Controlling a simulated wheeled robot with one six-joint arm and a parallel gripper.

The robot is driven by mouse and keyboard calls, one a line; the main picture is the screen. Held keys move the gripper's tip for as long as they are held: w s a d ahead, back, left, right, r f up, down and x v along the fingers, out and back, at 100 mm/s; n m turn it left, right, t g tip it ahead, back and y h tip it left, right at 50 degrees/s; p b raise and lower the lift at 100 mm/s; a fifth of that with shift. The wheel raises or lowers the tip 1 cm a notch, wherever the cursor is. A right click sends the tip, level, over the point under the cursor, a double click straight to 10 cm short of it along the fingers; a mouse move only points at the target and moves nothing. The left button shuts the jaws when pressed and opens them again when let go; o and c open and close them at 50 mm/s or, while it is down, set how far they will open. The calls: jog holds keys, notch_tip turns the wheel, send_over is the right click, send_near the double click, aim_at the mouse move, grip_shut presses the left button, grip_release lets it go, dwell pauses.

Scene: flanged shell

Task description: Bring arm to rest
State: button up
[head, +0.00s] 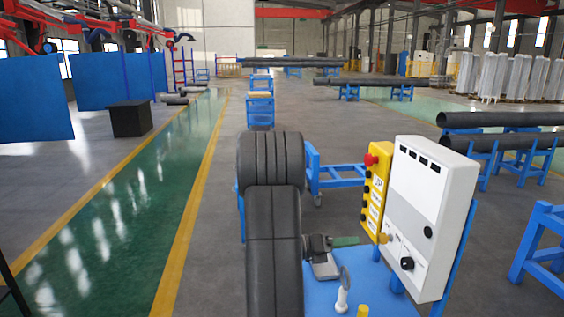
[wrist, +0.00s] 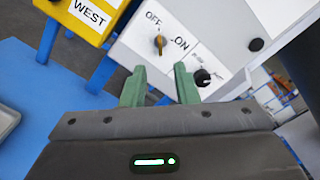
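My gripper (wrist: 158,78) is open in the wrist view, its two green fingers apart with nothing held between them. Past the fingertips is a white control box (wrist: 215,38) with a brass-coloured OFF/ON switch (wrist: 160,42) and a black knob (wrist: 202,77) to its lower right. The switch handle points roughly upright in that view. In the head view my gripper (head: 352,240) points right toward the front of the white control box (head: 425,200), close to it. Whether a fingertip touches the box cannot be told there. My dark arm fills the middle of the head view.
A yellow push-button box (head: 376,195) with a red button stands left of the white box; it also shows in the wrist view (wrist: 85,15). Both are above a blue tabletop (head: 325,296). A blue frame (head: 545,245) stands at right. The green walkway (head: 130,210) is clear.

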aim_at(388, 240)
jog(key=shift+m, duration=0.6)
jog(key=d, duration=0.3)
jog(key=w+d, duration=0.1)
jog(key=d, duration=0.5)
jog(key=shift+w+d+f, duration=0.2)
jog(key=shift+f, duration=0.1)
jog(key=shift+s+a+m+b, duration=0.1)
jog(key=shift+a+m+b, duration=0.1)
jog(key=shift+m+b, duration=0.65)
jog(key=m+b, duration=0.5)
jog(key=m, duration=0.1)
jog(key=shift+m+b, duration=0.35)
jog(key=shift+b, duration=0.05)
jog(key=shift+r+m+b, duration=0.15)
jog(key=shift+m+b, duration=1.15)
jog(key=shift+m, duration=0.7)
jog(key=shift+r+m+b, duration=0.15)
jog(key=shift+m+b, duration=1.1)
jog(key=shift+m, duration=0.75)
